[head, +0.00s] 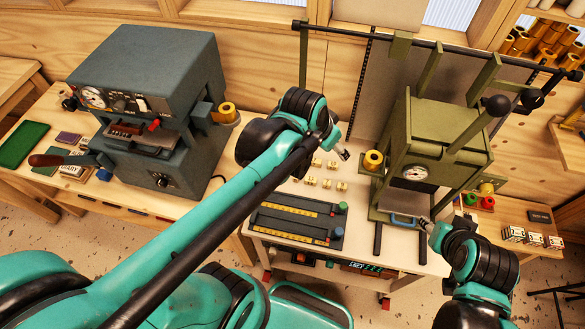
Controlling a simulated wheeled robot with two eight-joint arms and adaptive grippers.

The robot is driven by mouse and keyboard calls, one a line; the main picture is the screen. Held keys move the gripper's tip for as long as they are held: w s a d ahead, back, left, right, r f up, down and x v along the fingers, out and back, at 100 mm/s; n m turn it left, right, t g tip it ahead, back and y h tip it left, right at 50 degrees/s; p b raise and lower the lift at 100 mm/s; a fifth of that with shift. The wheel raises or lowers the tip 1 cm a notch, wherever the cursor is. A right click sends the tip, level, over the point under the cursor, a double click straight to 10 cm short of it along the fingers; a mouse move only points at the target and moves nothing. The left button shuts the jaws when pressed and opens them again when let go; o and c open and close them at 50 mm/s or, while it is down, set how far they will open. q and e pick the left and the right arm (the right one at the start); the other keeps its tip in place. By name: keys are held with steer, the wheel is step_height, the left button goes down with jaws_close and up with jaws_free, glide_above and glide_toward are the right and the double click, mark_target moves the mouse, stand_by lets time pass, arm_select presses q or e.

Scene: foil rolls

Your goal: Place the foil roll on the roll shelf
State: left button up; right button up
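A gold foil roll (373,160) sits at the left side of the green press (440,140). Another gold roll (227,112) is on the right side of the dark grey machine (150,85). Several gold rolls (522,42) lie in a wooden shelf (552,14) at the top right. My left gripper (345,155) is just left of the roll on the green press, apparently apart from it, with nothing visible in it. My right gripper (424,221) is low in front of the green press, by a blue handle (403,219). Both fingertips are too small to judge their opening.
Small brass blocks (328,184) and a dark tray with yellow strips (297,222) lie on the white table between the machines. Black-knobbed levers (497,105) and a dark overhead bar (430,44) stand around the press. Small boxes (533,238) are at the right.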

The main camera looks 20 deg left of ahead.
arm_select(q)
steer(key=s+a+f+n+t+y, duration=0.1)
steer(key=s+a+n, duration=0.2)
steer(key=s, duration=0.7)
steer(key=a, duration=0.2)
steer(key=shift+a+f+n+t+y, duration=0.25)
steer(key=shift+a+n+t+y, duration=0.05)
steer(key=shift+a+n+t, duration=0.1)
steer(key=shift+f, duration=0.1)
step_height(320, 180, down, 17)
steer(key=b, duration=1.7)
